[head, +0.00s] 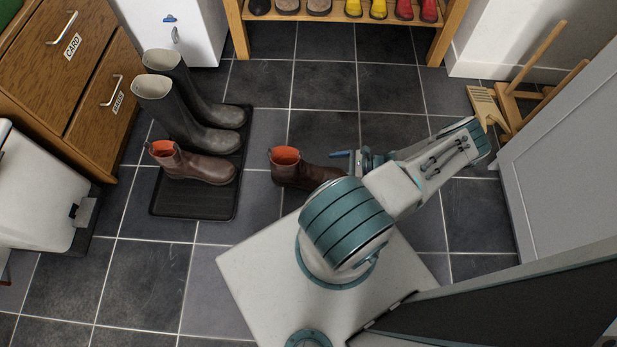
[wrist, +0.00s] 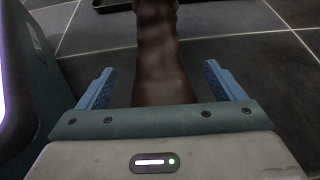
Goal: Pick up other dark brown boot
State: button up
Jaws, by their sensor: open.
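A dark brown ankle boot with an orange lining (head: 302,171) stands upright on the floor tiles, to the right of the black boot tray (head: 192,205). Its toe end is partly hidden behind my arm in the head view. A matching dark brown boot (head: 196,165) stands on the tray. My gripper (head: 342,160) is low at the right of the floor boot, mostly hidden by my arm. In the wrist view my gripper (wrist: 160,85) is open, with its blue fingers on either side of the brown boot (wrist: 160,65). Gaps show between boot and fingers.
Tall grey-brown wellies (head: 172,115) stand on the tray behind the brown boot. A shoe rack with coloured boots (head: 345,38) is at the back. A wooden boot jack (head: 510,100) is at the right. Wooden drawers (head: 85,60) stand left. Tiles between tray and rack are clear.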

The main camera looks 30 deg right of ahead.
aim_at(319, 170)
jog(key=b+x, duration=0.2)
jog(key=x, duration=0.6)
jog(key=shift+a+r, duration=0.15)
jog(key=c, duration=1.9)
